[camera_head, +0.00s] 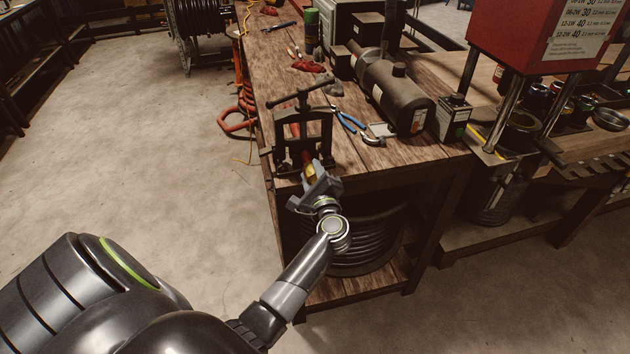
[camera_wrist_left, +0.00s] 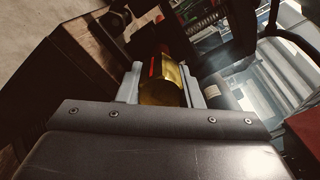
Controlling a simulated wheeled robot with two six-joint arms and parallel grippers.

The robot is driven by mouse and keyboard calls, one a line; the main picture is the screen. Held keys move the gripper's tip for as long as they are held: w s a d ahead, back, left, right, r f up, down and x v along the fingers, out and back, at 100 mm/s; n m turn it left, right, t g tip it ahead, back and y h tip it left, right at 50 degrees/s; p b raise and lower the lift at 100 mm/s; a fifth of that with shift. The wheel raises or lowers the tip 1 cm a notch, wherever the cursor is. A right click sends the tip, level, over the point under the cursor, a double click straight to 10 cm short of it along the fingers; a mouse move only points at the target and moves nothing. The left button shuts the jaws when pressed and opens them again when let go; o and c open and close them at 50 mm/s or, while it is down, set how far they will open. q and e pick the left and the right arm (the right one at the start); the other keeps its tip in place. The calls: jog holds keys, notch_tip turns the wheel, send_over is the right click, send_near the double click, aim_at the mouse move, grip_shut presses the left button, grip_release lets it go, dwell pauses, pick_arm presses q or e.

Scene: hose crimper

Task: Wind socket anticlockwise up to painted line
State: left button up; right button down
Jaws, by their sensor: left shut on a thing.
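The socket is a brass-coloured cylinder (camera_wrist_left: 162,92) between the two fingers of my left gripper (camera_wrist_left: 163,85) in the left wrist view. The gripper is shut on it. A red band (camera_wrist_left: 166,62) shows just beyond the brass part; I cannot tell whether it is the painted line or the hose. In the head view my left gripper (camera_head: 318,182) is at the front edge of the bench, at a dark vise (camera_head: 303,128) with a T-handle on top. A red piece (camera_head: 295,130) shows inside the vise frame. My right gripper is not in view.
Blue-handled pliers (camera_head: 347,119) and a grey tank (camera_head: 395,90) lie on the wooden bench (camera_head: 375,158) right of the vise. A red press (camera_head: 535,35) stands at the right. A coiled hose (camera_head: 365,240) sits under the bench.

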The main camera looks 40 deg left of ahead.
pick_arm(q)
jog(key=n, duration=0.4)
jog(key=shift+f, duration=0.1)
jog(key=o, duration=0.9)
jog(key=shift+b+v, duration=0.6)
jog(key=shift+v, duration=2)
